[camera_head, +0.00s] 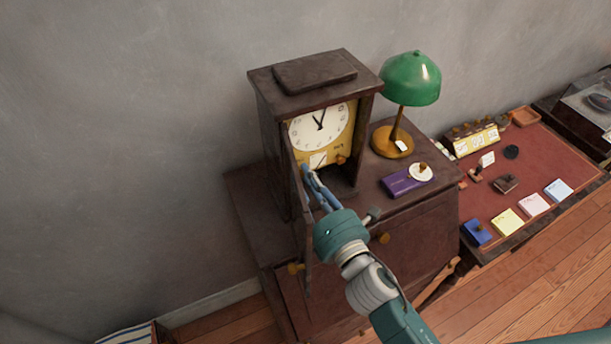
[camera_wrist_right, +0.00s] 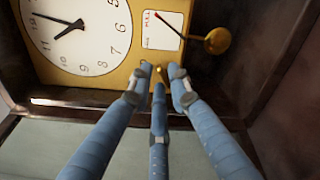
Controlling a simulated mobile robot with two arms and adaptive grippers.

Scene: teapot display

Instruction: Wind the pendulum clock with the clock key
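The pendulum clock (camera_head: 320,127) is a dark wooden case with a white dial and gold plate, standing on a cabinet. Its narrow front door appears swung open on the left. My right gripper (camera_head: 306,170) reaches in at the plate's lower edge. In the right wrist view its three fingers (camera_wrist_right: 160,76) point at the plate below the dial (camera_wrist_right: 80,35), slightly apart. A small brass piece (camera_wrist_right: 158,70) shows between the tips; I cannot tell whether it is the clock key or part of the clock, or whether it is gripped. The brass pendulum bob (camera_wrist_right: 218,40) hangs to the right. My left gripper is not in view.
A green lamp (camera_head: 410,78) stands close right of the clock. A purple box (camera_head: 398,186) and a white disc with a brass knob (camera_head: 420,173) lie in front of it. A red-topped desk (camera_head: 535,150) with several small items is further right.

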